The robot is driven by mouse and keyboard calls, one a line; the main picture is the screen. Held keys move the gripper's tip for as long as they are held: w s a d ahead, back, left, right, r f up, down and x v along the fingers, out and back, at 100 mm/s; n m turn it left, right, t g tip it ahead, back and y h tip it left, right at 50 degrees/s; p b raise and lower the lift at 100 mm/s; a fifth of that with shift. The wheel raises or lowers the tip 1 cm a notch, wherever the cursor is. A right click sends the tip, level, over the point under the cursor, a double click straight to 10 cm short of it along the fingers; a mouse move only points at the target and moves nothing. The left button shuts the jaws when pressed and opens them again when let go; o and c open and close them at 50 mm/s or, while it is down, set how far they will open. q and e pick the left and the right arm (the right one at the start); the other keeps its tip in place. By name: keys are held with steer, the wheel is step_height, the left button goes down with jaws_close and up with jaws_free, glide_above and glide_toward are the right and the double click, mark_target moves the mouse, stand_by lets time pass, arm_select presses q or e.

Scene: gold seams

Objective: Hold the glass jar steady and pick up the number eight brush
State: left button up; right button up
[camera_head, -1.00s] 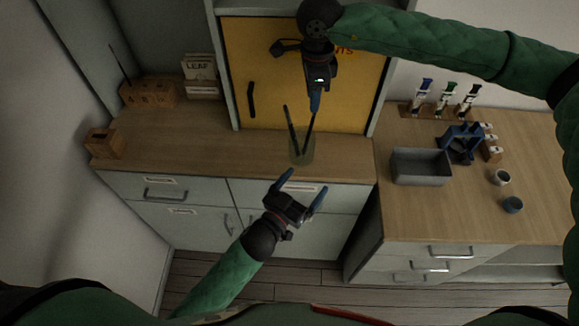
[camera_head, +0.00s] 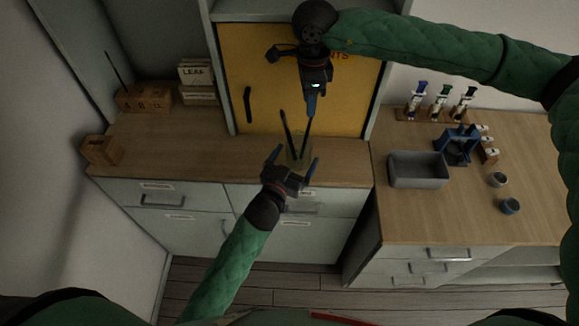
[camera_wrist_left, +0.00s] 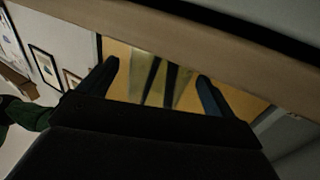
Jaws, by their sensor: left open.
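The glass jar (camera_head: 305,150) stands upright on the wooden counter before the yellow cabinet door. Dark brushes (camera_head: 287,127) lean in it; I cannot read a number on them. My left gripper (camera_head: 294,161) is open at the jar's near side, its lower part covered by the fingers. In the left wrist view the jar (camera_wrist_left: 150,80) shows between the two fingertips (camera_wrist_left: 155,72); contact is not clear. My right gripper (camera_head: 311,108) points down above the jar, its blue fingers at the top of a brush. Whether they are closed on it cannot be told.
A yellow cabinet door (camera_head: 270,85) stands behind the jar. Wooden blocks (camera_head: 102,150) sit at the counter's left. A grey bin (camera_head: 418,169), a blue holder (camera_head: 457,146), tubes and small cups stand on the right counter. The counter left of the jar is clear.

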arm_select(q)
steer(key=shift+x, duration=1.35)
steer(key=c, duration=1.2)
arm_select(e)
steer(key=shift+c, duration=0.3)
steer(key=shift+c, duration=0.2)
